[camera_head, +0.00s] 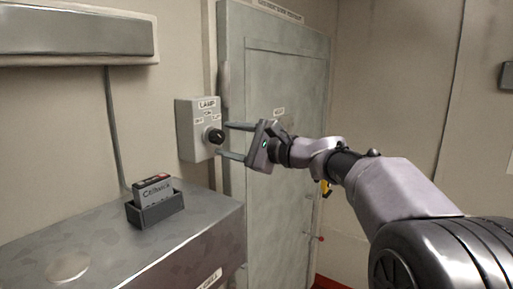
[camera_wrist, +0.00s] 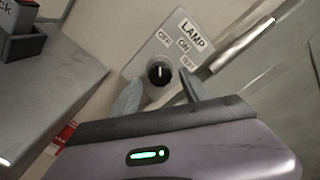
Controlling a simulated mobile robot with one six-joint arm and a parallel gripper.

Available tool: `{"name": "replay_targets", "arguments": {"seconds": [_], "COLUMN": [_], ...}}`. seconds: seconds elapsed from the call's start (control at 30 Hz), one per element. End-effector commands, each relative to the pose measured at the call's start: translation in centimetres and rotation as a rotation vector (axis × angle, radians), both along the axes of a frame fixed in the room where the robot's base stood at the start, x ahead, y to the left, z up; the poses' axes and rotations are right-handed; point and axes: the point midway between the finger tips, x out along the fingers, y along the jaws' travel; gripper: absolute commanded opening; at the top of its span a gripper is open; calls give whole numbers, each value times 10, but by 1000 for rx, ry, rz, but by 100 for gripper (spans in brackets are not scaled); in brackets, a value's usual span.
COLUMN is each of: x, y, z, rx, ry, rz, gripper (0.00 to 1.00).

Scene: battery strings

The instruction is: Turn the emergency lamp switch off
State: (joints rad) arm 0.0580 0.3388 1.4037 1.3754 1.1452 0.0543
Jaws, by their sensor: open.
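The lamp switch is a black round knob (camera_head: 213,136) on a grey wall box (camera_head: 188,150) marked LAMP. In the wrist view the knob (camera_wrist: 159,73) has a white mark pointing up the picture, roughly toward the OFF label (camera_wrist: 165,38). The ON label (camera_wrist: 184,45) and a third label are to the right of it. My gripper (camera_head: 224,141) is open in front of the box, one finger above the knob's height and one below. In the wrist view its fingertips (camera_wrist: 157,84) lie on either side of the knob. I cannot tell whether they touch it.
A metal cabinet (camera_head: 190,235) stands below the box at the left, with a dark holder (camera_head: 156,211) and a labelled block (camera_head: 152,189) on top. A grey metal door (camera_head: 285,190) is behind my arm. A long lamp housing (camera_head: 75,38) is at upper left.

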Motion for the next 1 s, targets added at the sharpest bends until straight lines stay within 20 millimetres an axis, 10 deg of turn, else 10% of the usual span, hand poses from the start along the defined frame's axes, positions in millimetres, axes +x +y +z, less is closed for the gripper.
{"name": "replay_targets", "arguments": {"seconds": [0.47, 0.87, 1.0], "x": [-81, -88, -119], "y": [-105, -111, -86], "z": [-1, -2, -58], "rx": [0, -3, -147], "ry": [0, 1, 38], "rz": [-4, 0, 22], "gripper": [54, 54, 54]}}
